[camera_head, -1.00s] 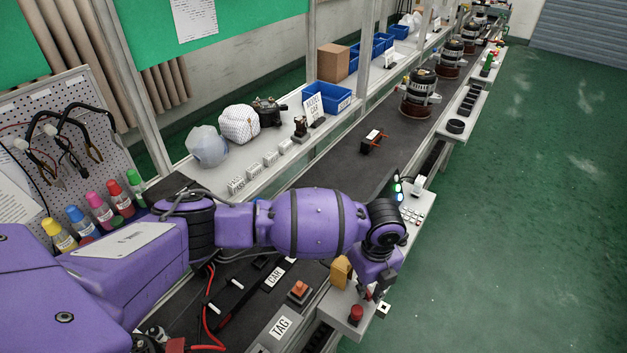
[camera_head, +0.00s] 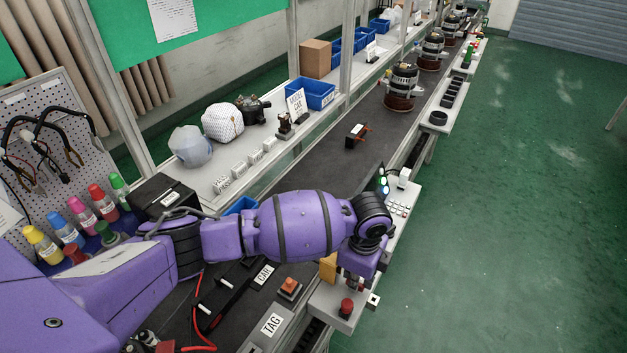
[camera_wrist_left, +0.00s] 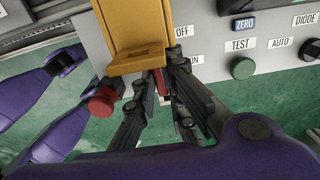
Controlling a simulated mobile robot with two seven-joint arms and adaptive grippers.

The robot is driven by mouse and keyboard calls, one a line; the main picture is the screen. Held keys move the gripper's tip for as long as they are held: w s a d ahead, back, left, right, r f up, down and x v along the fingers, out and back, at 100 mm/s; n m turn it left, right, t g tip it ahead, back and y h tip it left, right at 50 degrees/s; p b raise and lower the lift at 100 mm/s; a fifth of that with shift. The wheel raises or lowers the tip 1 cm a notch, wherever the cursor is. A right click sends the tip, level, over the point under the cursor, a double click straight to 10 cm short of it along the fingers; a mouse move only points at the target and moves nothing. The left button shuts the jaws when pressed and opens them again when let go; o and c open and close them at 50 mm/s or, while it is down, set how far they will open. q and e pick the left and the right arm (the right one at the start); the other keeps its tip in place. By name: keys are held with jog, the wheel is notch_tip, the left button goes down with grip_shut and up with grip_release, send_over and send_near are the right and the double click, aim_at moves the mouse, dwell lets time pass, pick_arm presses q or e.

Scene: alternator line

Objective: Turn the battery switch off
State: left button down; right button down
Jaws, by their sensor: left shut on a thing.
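The battery switch shows in the left wrist view as a red handle (camera_wrist_left: 160,82) beside the OFF and ON labels on the grey panel (camera_wrist_left: 207,66). My left gripper (camera_wrist_left: 164,78) is shut on this red handle. The yellow-orange block (camera_wrist_left: 140,30) partly covers the handle, so its exact angle is hard to read. In the head view, my left gripper (camera_head: 352,285) points down at the front edge of the bench, beside the yellow block (camera_head: 328,268). The switch itself is hidden there by the gripper. My right gripper is in neither view.
A red mushroom button (camera_head: 347,306) stands close to the left gripper; it also shows in the left wrist view (camera_wrist_left: 102,102). A green TEST button (camera_wrist_left: 242,68) is to the right. The green floor at right is clear.

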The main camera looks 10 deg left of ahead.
pick_arm(q)
jog(key=shift+w+r, duration=0.1)
jog(key=shift+r, duration=0.05)
jog(key=c, duration=1.8)
grip_release()
notch_tip(320, 180, up, 12)
